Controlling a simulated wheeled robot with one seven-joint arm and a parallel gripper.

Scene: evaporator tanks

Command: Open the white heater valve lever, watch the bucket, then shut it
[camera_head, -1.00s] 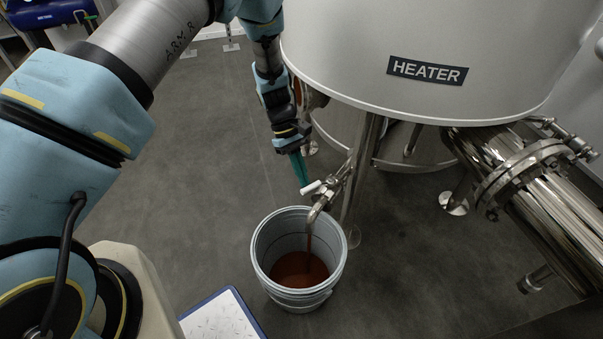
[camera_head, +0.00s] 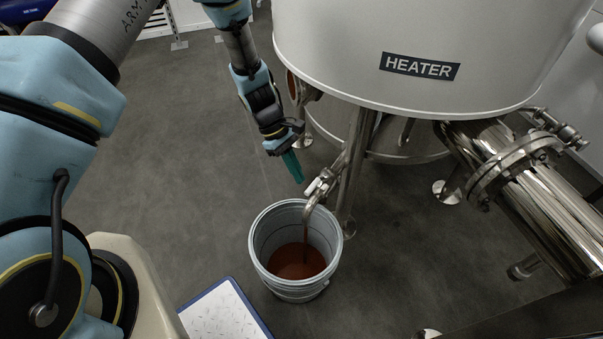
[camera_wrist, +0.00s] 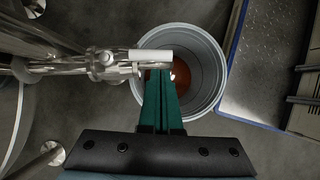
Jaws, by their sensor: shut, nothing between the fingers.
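The white lever (camera_head: 313,186) sits on the metal valve under the heater tank (camera_head: 430,40). In the wrist view the lever (camera_wrist: 150,55) lies roughly along the valve pipe (camera_wrist: 60,68). Brown liquid (camera_head: 297,262) runs in a thin stream from the curved spout (camera_head: 307,207) into the grey bucket (camera_head: 257,250) below and covers its bottom. My gripper (camera_head: 297,178) has its teal fingers shut and empty, just left of the lever in the head view. In the wrist view the fingertips (camera_wrist: 160,74) show close by the lever, in front of the bucket (camera_wrist: 222,72); contact cannot be told.
A blue-edged white platform (camera_head: 222,312) lies on the floor at the bucket's lower left. Tank legs (camera_head: 353,165) stand behind the valve, and a large flanged steel pipe (camera_head: 535,190) is at the right. The grey floor (camera_head: 190,150) left of my gripper is clear.

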